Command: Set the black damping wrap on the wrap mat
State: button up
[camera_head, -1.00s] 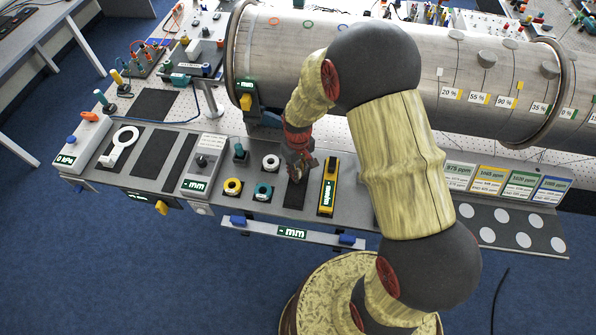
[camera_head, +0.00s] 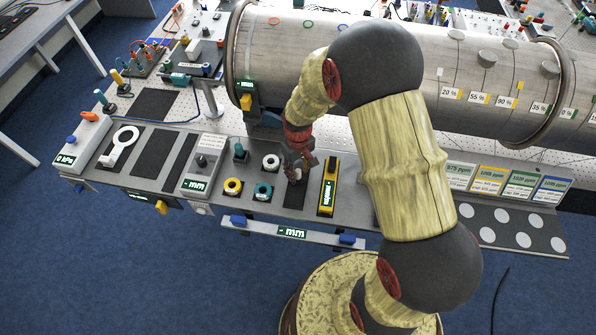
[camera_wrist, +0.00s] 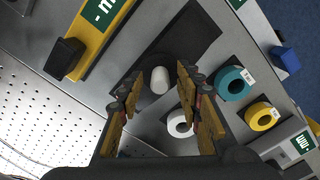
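My gripper (camera_wrist: 160,108) is open, its two fingers apart with nothing gripped between their tips. In the head view my gripper (camera_head: 299,166) is low over the far end of a dark rectangular mat (camera_head: 293,198). In the wrist view the mat (camera_wrist: 193,30) lies beyond the fingertips. A small pale cylinder (camera_wrist: 160,80) stands on its near part, ahead of the gap between the fingers and apart from them. The area around its base is dark.
A white ring (camera_wrist: 180,125), a teal ring (camera_wrist: 235,83) and a yellow ring (camera_wrist: 262,116) sit beside the mat. A yellow gauge (camera_head: 328,188) lies on its other side. The large metal pipe (camera_head: 290,60) runs behind the panel.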

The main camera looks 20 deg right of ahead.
notch_tip(320, 180, up, 11)
notch_tip(320, 180, up, 15)
jog(key=m+t, duration=0.1)
jog(key=t, duration=0.1)
send_over(298, 171)
jog(key=s, duration=0.6)
jog(key=s+r+m+t, duration=0.1)
jog(key=s+r, duration=0.3)
jog(key=s, duration=0.3)
jog(key=s+r+m+t, duration=0.1)
jog(key=s+r+t, duration=0.1)
jog(key=s+r, duration=0.3)
jog(key=shift+s+t, duration=0.3)
jog(key=shift+s, duration=0.8)
notch_tip(298, 171, down, 13)
jog(key=b, duration=1.3)
jog(key=shift+f, duration=0.2)
